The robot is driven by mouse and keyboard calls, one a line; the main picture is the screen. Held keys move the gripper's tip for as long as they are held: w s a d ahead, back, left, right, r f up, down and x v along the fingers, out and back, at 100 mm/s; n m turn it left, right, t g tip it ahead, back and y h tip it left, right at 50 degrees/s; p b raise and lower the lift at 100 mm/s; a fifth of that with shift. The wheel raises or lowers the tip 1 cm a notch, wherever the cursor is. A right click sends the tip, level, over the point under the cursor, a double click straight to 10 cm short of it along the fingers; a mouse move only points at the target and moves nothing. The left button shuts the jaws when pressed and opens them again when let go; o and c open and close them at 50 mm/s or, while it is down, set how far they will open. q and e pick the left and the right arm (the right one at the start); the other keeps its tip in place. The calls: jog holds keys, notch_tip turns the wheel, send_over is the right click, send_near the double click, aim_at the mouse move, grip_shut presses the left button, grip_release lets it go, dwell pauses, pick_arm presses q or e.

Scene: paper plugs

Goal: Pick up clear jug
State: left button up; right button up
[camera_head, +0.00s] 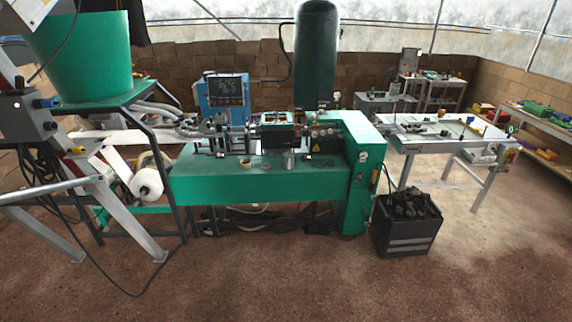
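I cannot make out a clear jug for certain. A small grey, cup-like cylinder (289,159) stands upright on the front of the green machine bench (262,184); it is too small to tell whether it is clear or a jug. A small tan ring-like item (245,162) lies to its left on the same bench. Neither of my grippers shows in the head view.
A black crate of dark pieces (408,240) stands on the floor right of the bench. A large green tub (92,62) sits on a frame at left. A light work table (440,138) stands at right. The brown floor (300,280) in front is clear.

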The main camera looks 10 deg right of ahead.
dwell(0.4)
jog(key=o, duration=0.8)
